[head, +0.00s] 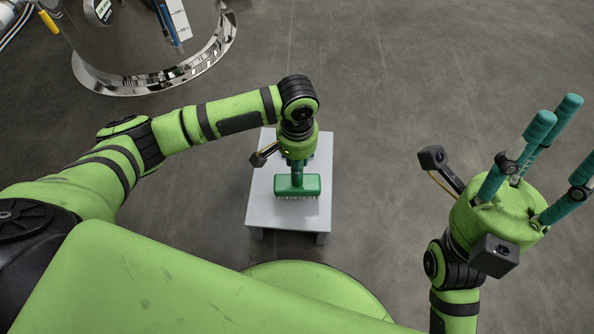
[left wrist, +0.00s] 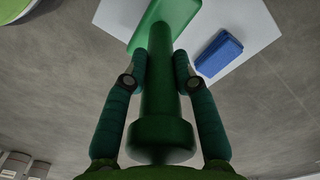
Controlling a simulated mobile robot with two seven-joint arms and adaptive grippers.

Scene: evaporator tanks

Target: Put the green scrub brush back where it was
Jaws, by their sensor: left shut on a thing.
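The green scrub brush (head: 312,186) is at the small grey table (head: 262,212), with its head low and its handle pointing up. My left gripper (head: 297,168) is over it, shut on the handle. In the left wrist view the handle (left wrist: 160,115) runs between the fingers of my left gripper (left wrist: 160,72), and the green head (left wrist: 168,18) lies beyond. I cannot tell whether the bristles touch the tabletop. My right gripper (head: 556,150) is raised at the right, its fingers spread and empty.
A blue block (left wrist: 218,52) lies on the tabletop beside the brush head; my arm mostly hides that spot in the head view. A shiny metal tank (head: 130,50) stands at the upper left with a blue tool (head: 168,25) on its side. The floor right of the table is clear.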

